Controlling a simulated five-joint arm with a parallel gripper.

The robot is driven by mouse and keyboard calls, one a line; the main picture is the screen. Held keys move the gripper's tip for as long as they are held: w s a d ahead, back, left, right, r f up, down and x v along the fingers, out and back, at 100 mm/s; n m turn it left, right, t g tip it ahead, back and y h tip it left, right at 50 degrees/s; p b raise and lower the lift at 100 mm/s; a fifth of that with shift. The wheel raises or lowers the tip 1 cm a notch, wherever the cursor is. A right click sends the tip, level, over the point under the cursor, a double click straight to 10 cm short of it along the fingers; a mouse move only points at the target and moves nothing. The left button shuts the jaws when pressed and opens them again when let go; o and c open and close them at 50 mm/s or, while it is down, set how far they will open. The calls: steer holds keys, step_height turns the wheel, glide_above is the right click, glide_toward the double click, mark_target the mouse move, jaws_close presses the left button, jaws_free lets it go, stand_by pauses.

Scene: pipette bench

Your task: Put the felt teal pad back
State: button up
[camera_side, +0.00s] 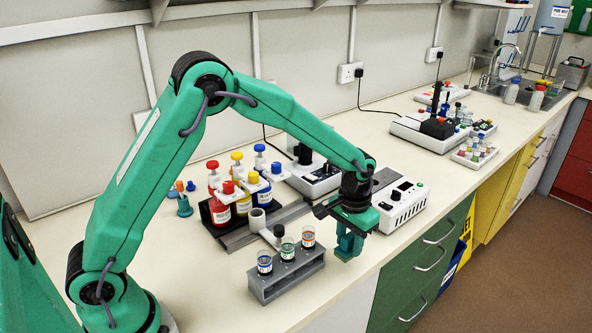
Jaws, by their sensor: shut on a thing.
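My gripper (348,240) points down over the bench near its front edge, just right of the grey vial rack (287,277). Its jaws are shut on a small teal piece, which I take to be the felt teal pad (347,252). The pad is close in colour to my gripper, so its outline is hard to separate from the fingers. I cannot tell whether its lower end touches the bench. No empty place for the pad can be made out.
The grey rack holds three vials with coloured labels. Behind it, bottles with red, yellow and blue caps (243,195) stand in a dark holder. A white control box (401,206) stands right of my gripper. The bench front edge is close.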

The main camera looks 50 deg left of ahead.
mark_target(348, 251)
steer(key=shift+f, duration=1.8)
steer(key=shift+f, duration=0.1)
steer(key=o, duration=1)
step_height(348, 251, up, 12)
steer(key=shift+r, duration=0.15)
